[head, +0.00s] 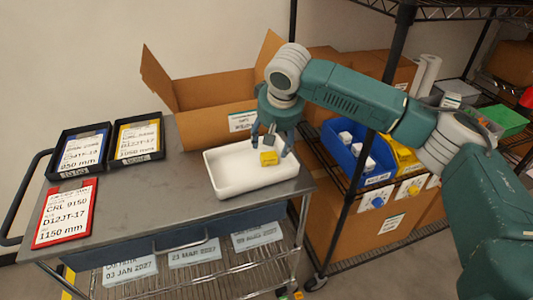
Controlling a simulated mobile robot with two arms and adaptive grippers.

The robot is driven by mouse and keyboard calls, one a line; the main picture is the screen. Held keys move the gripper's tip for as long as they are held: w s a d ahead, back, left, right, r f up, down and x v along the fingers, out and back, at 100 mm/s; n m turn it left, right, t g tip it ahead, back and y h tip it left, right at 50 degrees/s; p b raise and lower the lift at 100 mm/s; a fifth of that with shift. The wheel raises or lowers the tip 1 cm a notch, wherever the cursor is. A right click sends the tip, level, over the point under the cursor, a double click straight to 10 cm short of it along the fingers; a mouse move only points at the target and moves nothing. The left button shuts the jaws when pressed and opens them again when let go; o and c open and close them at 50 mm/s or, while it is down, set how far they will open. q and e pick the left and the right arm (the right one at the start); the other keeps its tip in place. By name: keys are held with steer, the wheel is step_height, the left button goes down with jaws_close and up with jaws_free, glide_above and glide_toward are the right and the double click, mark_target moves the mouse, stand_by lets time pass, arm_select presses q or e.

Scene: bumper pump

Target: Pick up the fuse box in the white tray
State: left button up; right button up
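The white tray (222,180) lies on the grey top of a cart. A small yellow block (268,159), which may be the fuse box, is in the right part of the tray. A small dark grey shape (268,140) shows just behind it, and I cannot tell if it is a separate part. My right gripper (272,146) points down over the tray's right end. Its fingers are spread, with the yellow block just in front of and below them. I see no contact between them. My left gripper is out of view.
An open cardboard box (205,125) stands behind the tray. Two black label trays (80,150) and a red-framed card (66,212) lie at left. A wire shelf at right holds a blue bin (345,157) and a yellow bin (405,158).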

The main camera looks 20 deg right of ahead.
mark_target(270, 156)
steer(key=x, duration=0.2)
steer(key=shift+f, duration=0.4)
steer(key=shift+w+f, duration=0.15)
steer(key=shift+f, duration=0.1)
steer(key=p+x, duration=0.1)
steer(key=x, duration=0.4)
steer(key=shift+p, duration=0.35)
steer(key=c, duration=0.3)
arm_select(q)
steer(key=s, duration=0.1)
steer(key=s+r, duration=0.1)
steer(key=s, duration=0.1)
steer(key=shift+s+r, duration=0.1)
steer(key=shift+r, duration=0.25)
arm_select(e)
steer(key=c, duration=1)
